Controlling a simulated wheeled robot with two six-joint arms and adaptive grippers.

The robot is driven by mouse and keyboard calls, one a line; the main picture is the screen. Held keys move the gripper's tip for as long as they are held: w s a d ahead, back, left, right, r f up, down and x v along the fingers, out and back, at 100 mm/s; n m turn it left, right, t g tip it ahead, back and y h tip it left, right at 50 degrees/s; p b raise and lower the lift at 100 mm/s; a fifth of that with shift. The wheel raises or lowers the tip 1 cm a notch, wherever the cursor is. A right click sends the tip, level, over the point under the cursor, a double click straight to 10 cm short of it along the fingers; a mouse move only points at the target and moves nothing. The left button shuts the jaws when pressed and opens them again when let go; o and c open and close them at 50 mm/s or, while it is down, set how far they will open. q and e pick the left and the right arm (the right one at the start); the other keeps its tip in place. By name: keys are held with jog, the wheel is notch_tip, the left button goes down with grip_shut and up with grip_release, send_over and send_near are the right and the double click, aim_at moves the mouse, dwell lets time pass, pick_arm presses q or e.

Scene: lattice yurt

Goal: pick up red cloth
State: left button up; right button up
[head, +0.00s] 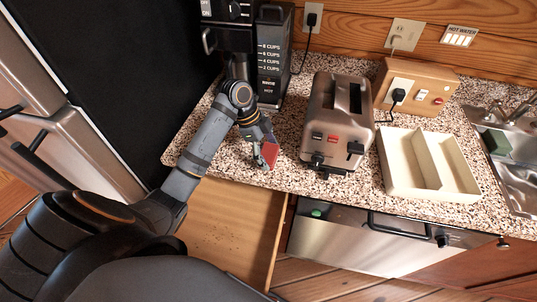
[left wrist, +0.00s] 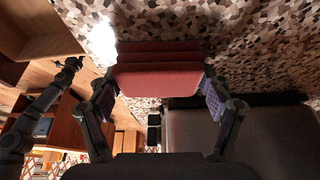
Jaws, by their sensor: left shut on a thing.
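The red cloth (head: 270,154) is a small folded pad at the end of my left arm in the head view, over the speckled counter near its front edge. In the left wrist view the red cloth (left wrist: 158,75) shows as a layered block between the two fingers. My left gripper (head: 265,150) is shut on it, one finger at each side, as the left wrist view (left wrist: 158,88) also shows. Whether the cloth touches the counter is hard to tell.
A toaster (head: 336,120) stands right of the cloth, with a coffee maker (head: 270,55) behind. A divided cream tray (head: 428,165) and a sink (head: 515,150) with a green sponge (head: 496,141) lie further right. An open wooden drawer (head: 225,225) juts out below the counter (head: 225,160).

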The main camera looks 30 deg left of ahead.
aim_at(274, 154)
pick_arm(q)
jog(key=shift+r, duration=0.55)
jog(key=r, duration=0.2)
jog(key=r+p, duration=0.1)
jog(key=shift+s+d+r, duration=0.15)
jog(key=shift+s+r, duration=0.1)
jog(key=shift+r, duration=0.05)
jog(key=s+d+r+p, duration=0.7)
jog(key=s+p, duration=0.4)
jog(key=p, duration=0.2)
jog(key=shift+d+r, duration=0.25)
jog(key=shift+r, duration=0.4)
jog(key=shift+s, duration=0.1)
